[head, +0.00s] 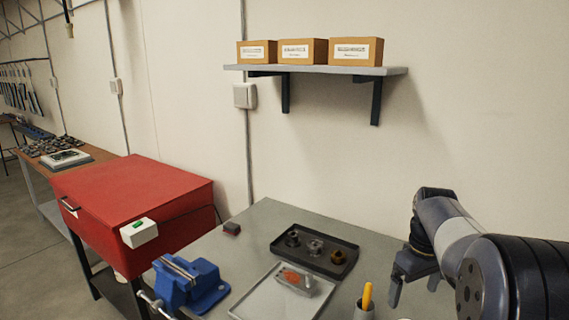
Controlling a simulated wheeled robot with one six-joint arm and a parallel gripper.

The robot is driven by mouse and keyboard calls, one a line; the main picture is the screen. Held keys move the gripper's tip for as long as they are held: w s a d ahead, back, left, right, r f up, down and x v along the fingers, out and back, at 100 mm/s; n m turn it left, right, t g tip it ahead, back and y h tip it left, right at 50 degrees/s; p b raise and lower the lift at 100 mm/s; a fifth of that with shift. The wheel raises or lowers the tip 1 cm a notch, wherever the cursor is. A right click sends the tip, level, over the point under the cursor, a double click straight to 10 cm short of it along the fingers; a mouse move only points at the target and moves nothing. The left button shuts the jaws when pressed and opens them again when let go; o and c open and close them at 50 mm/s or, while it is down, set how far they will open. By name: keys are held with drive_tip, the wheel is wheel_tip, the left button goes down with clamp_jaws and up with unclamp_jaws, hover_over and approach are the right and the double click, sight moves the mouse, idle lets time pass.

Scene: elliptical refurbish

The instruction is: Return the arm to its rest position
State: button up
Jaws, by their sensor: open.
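My gripper (415,283) is in the head view at the lower right, with its two fingers apart and pointing down. Nothing shows between the fingers. It hangs over the right part of the grey workbench (262,219), to the right of a dark tray. My arm comes in from the lower right corner and bends at a grey and black joint. The picture does not show how far the fingertips are above the bench.
The dark tray (300,228) holds small round parts. A light tray (250,308) lies in front of it with a grey and orange part (295,279). A blue vise (195,285), a cup with a yellow-handled tool (366,297), a red cabinet (130,185) and a wall shelf (330,70) with boxes surround the bench.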

drive_tip(key=f, duration=1)
drive_tip(key=shift+s, duration=0.25)
wheel_tip(320, 180, up, 4)
drive_tip(key=shift+r, duration=0.2)
drive_tip(key=shift+d+r, duration=0.1)
drive_tip(key=shift+r, duration=0.45)
